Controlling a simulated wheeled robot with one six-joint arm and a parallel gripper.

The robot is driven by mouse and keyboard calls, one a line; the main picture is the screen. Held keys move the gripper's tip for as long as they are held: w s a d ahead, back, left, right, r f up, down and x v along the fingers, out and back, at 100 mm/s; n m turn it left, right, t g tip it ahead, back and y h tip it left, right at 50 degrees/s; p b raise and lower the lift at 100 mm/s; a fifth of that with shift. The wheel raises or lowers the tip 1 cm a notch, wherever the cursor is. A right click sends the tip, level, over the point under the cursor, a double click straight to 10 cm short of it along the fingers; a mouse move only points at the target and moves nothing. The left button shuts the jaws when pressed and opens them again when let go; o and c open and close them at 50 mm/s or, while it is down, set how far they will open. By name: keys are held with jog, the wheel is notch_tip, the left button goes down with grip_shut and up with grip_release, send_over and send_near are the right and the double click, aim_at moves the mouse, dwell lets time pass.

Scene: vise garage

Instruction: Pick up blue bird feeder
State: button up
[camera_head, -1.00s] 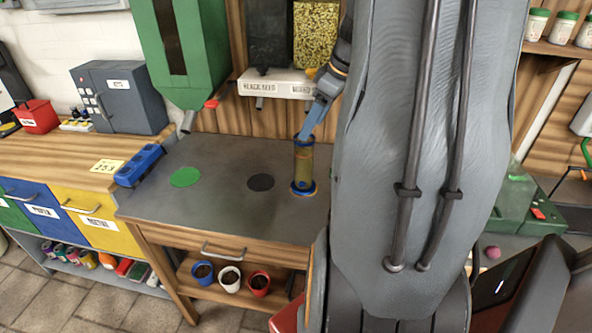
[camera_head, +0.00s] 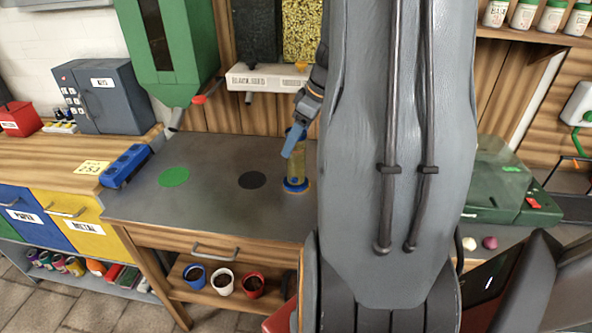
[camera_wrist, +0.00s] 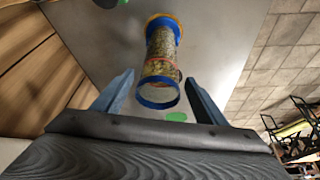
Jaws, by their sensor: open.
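The blue bird feeder (camera_head: 296,171) is a clear tube with seed inside and blue ends. It stands upright on the grey worktop (camera_head: 215,210), at the right part of the visible top, partly covered by my gripper. In the wrist view the feeder (camera_wrist: 160,65) shows ahead of the fingers, with its blue near end between the tip directions. My gripper (camera_wrist: 155,92) is open and empty, one blue finger on each side. In the head view my gripper (camera_head: 291,143) is at the upper part of the feeder; I cannot tell whether it touches.
A green spot (camera_head: 174,177) and a black spot (camera_head: 252,180) mark the worktop. A white seed dispenser (camera_head: 268,78) and a green hopper (camera_head: 170,50) hang behind it. A blue box (camera_head: 125,166) lies at the left edge. The worktop's middle is clear.

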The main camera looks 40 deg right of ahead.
jog(key=shift+p+x, duration=0.5)
jog(key=shift+x, duration=1.25)
jog(key=shift+w, duration=0.1)
grip_shut()
